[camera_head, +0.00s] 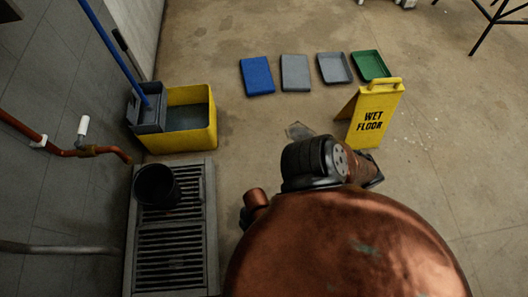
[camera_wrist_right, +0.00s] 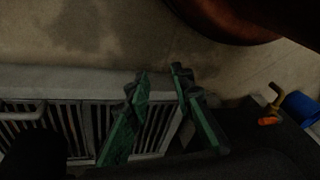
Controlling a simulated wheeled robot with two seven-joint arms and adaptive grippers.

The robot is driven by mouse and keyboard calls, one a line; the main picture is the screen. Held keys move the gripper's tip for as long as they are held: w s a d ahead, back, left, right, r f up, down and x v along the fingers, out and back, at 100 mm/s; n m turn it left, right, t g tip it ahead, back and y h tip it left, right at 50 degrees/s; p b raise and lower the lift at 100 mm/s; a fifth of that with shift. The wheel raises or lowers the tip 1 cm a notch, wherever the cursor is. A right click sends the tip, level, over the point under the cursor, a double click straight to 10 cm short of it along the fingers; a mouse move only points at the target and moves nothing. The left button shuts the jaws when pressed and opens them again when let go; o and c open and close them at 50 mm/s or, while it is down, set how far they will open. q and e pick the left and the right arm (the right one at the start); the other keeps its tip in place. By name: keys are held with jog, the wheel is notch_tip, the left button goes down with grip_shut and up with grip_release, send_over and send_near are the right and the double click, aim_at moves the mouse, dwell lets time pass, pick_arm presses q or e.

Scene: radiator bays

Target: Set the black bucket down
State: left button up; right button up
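The black bucket (camera_head: 156,186) stands on the grey slatted floor grate (camera_head: 170,262) at the left in the head view. Its dark open top faces up, and no gripper shows touching it there. In the right wrist view, my right gripper (camera_wrist_right: 160,75) has its two green fingers apart, with the grate (camera_wrist_right: 95,84) behind them and nothing seen between them. A very dark shape at the lower left of that view may be the bucket, but I cannot tell. My right gripper cannot be made out in the head view. My left gripper is not in view.
A yellow mop bucket (camera_head: 199,139) stands behind the grate. A yellow wet floor sign (camera_head: 375,112) stands at centre right. Blue (camera_head: 257,76), grey and green trays lie at the back. A copper pipe (camera_head: 60,148) runs along the left wall. The right floor is mostly free.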

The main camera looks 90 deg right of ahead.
jog(key=s+d+r+m+h, duration=0.1)
jog(key=s+d+r+m, duration=0.2)
jog(key=s+d+m, duration=0.2)
jog(key=shift+s+r+m+h, duration=0.3)
jog(key=shift+s+r+h, duration=0.1)
jog(key=shift+s, duration=0.35)
